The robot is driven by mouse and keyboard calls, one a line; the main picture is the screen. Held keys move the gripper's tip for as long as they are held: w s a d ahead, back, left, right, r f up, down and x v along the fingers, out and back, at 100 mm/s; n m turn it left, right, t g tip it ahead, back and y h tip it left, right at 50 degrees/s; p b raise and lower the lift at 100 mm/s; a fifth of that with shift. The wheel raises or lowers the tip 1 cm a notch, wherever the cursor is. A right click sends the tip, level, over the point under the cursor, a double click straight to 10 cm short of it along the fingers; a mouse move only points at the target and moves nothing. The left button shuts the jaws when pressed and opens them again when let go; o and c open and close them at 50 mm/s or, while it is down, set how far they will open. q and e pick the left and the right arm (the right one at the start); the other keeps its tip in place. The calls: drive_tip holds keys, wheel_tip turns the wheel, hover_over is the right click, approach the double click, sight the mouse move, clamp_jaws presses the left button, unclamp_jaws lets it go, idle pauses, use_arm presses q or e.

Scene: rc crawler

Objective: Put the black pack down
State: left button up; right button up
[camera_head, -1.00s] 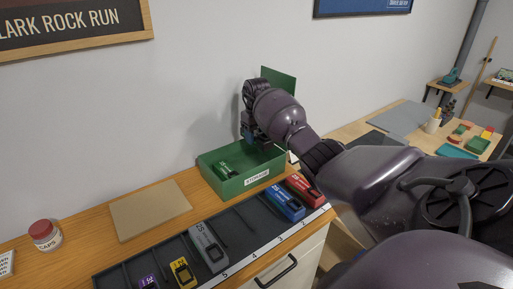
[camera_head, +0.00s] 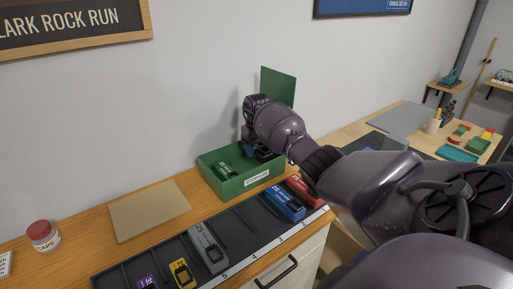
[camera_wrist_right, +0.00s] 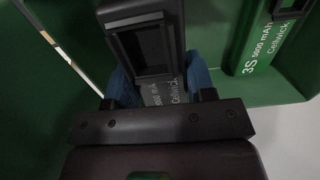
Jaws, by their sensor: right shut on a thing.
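The black pack (camera_wrist_right: 138,14) sits between the blue fingertips of my right gripper (camera_wrist_right: 160,86) in the right wrist view, with white print on its face. In the head view my right gripper (camera_head: 254,151) is shut and reaches down into the green storage box (camera_head: 229,186); there the pack is mostly hidden by the gripper and arm. Whether the pack touches the box floor cannot be told. A green pack (camera_head: 224,169) lies in the box to the left of the gripper; it also shows in the right wrist view (camera_wrist_right: 264,40). My left gripper is not in view.
The box's green lid (camera_head: 279,86) stands upright behind it. A dark slotted tray (camera_head: 237,228) in front holds grey (camera_head: 208,248), blue (camera_head: 285,204), red (camera_head: 305,190), yellow (camera_head: 182,273) and purple packs. A tan mat (camera_head: 149,211) and a red-capped jar (camera_head: 43,236) lie left.

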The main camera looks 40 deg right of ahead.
sight(256, 146)
drive_tip(key=shift+f, duration=0.3)
drive_tip(key=o, duration=1.1)
drive_tip(key=shift+r, duration=0.1)
wheel_tip(256, 146, up, 13)
drive_tip(key=shift+p, duration=0.35)
